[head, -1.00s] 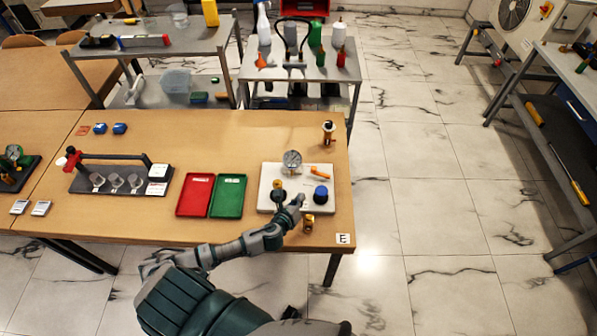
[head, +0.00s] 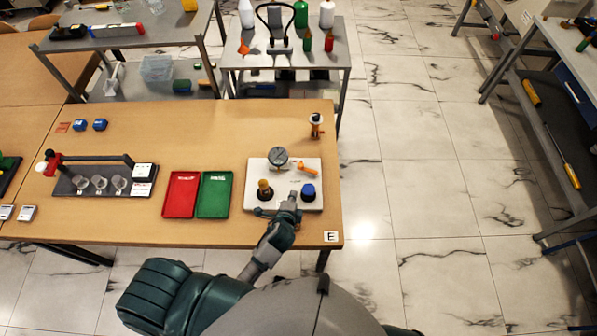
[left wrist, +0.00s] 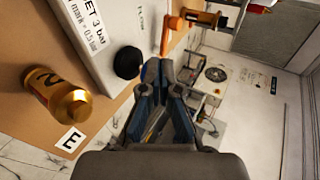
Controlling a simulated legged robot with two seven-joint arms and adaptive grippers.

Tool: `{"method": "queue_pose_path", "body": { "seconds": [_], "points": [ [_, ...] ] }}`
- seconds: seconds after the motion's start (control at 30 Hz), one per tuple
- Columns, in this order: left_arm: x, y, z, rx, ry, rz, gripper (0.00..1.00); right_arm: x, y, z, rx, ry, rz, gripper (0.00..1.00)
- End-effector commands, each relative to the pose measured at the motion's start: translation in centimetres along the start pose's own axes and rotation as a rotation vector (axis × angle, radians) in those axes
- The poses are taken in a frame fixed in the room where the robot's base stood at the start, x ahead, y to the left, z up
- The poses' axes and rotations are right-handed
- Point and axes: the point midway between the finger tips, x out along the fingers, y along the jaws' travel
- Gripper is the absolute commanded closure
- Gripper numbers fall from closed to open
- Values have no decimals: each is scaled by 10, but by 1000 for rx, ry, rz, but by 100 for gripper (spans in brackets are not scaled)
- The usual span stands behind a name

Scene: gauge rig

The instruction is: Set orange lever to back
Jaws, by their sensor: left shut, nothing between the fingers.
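The orange lever (head: 307,167) is on the white panel (head: 255,172), right of the round gauge (head: 278,156). In the left wrist view the lever (left wrist: 167,36) shows just beyond my fingertips, with a small apparent gap; I cannot tell whether they touch. My left gripper (head: 292,198) is over the panel's front part, between the dark knob with a brass top (head: 265,190) and the blue knob (head: 308,192). In the left wrist view my left gripper (left wrist: 158,70) is shut and empty. My right gripper is out of view.
A dark round knob (left wrist: 127,62) is left of my fingers in the left wrist view. A brass cylinder (left wrist: 56,95) stands near the table edge. Red (head: 181,195) and green (head: 214,195) trays lie left of the panel. An orange-and-black item (head: 316,125) stands behind it.

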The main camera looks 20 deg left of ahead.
Motion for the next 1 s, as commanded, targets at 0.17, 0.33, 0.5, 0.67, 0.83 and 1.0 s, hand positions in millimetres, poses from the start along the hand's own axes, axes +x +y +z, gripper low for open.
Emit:
{"method": "queue_pose_path", "body": {
  "seconds": [0.17, 0.33, 0.5, 0.67, 0.83, 1.0],
  "points": [
    [17, -1, 1, 2, -1, -2, 100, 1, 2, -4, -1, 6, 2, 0],
    [51, -1, 0, 3, -1, -1, 100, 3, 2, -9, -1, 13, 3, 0],
    [88, -1, 0, 4, -1, -2, 100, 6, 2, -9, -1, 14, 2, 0],
    [114, -10, 0, 2, 0, -3, 100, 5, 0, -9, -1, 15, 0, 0],
    [129, -18, 0, 3, 0, -1, 100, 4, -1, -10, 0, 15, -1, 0],
    [134, -20, 0, 3, 0, -1, 100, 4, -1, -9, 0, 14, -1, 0]
  ]
}}
